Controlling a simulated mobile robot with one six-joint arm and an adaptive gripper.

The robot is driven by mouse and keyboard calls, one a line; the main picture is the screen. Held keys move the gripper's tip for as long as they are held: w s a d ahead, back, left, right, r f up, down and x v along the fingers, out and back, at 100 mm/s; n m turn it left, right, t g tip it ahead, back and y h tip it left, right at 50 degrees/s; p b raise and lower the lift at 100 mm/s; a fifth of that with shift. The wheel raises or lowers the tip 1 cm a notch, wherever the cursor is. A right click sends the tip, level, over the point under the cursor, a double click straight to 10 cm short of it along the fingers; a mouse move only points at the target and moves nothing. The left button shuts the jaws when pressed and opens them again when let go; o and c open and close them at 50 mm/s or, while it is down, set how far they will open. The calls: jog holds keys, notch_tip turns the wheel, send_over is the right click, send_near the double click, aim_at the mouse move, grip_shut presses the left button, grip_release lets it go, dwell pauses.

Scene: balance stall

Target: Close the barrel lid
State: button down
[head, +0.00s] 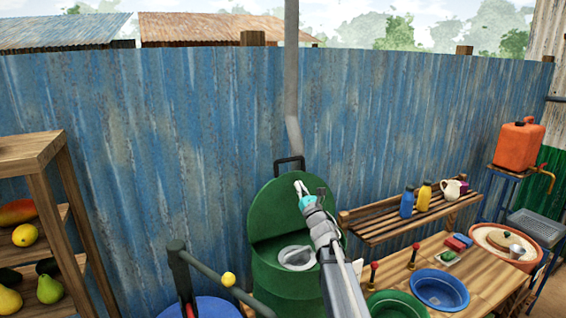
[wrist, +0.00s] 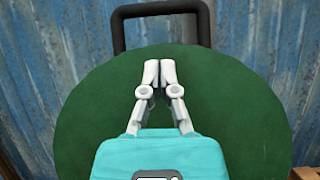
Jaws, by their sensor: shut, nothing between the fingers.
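The green barrel (head: 282,283) stands in front of the blue corrugated wall. Its round green lid (head: 270,212) is raised, standing nearly upright at the back of the barrel, with a black handle on its top edge (head: 289,163). In the wrist view the lid (wrist: 95,120) fills the middle, and the black handle (wrist: 118,35) rises above it. A grey bowl-like thing (head: 296,257) shows in the barrel's opening. My gripper (head: 299,186) is shut and empty, in front of the lid's upper part and below the handle. In the wrist view its fingertips (wrist: 159,72) meet. I cannot tell whether they touch the lid.
A grey pipe (head: 291,70) runs down the wall behind the lid. A dark post with a bar and yellow ball (head: 229,279) stands at left. A wooden counter with a blue basin (head: 440,289) and a slatted shelf (head: 395,226) are at right. A fruit shelf (head: 40,168) is far left.

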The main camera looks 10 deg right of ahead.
jog(key=shift+a+r+n, duration=0.1)
jog(key=shift+r+n, duration=0.1)
jog(key=shift+n, duration=0.1)
jog(key=shift+w+a, duration=0.1)
jog(key=p+x, duration=0.5)
jog(key=x, duration=0.5)
jog(key=shift+s, duration=0.3)
dwell(0.4)
